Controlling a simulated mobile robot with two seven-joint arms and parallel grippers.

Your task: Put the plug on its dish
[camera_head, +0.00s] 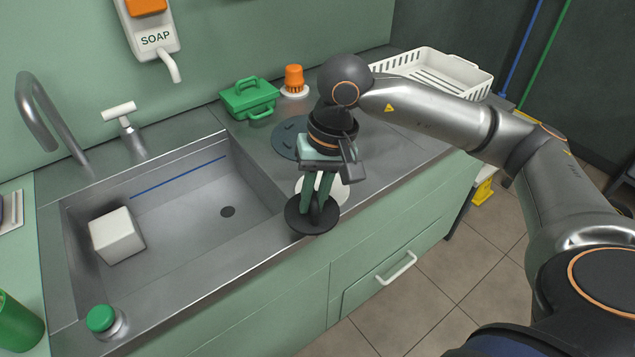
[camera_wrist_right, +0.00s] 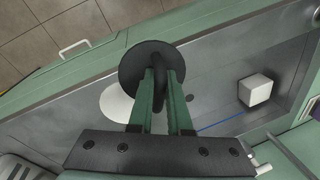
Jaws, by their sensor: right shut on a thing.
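The plug (camera_head: 298,220) is a black disc with a raised handle, and it also shows in the right wrist view (camera_wrist_right: 135,65). My right gripper (camera_head: 317,205) is shut on the plug's handle, with the disc below the fingertips near the front edge of the counter, right of the sink. The dish (camera_head: 338,190) is a white disc on the counter just behind the plug, partly hidden by the fingers and plug. In the right wrist view the dish (camera_wrist_right: 113,104) lies beside the plug, mostly uncovered. My left gripper is not in view.
The sink (camera_head: 185,215) holds a white block (camera_head: 115,235) and has a dark drain hole (camera_head: 228,211). A green box (camera_head: 249,98), an orange-topped item (camera_head: 294,80), a dark round mat (camera_head: 283,139) and a white rack (camera_head: 440,70) stand behind.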

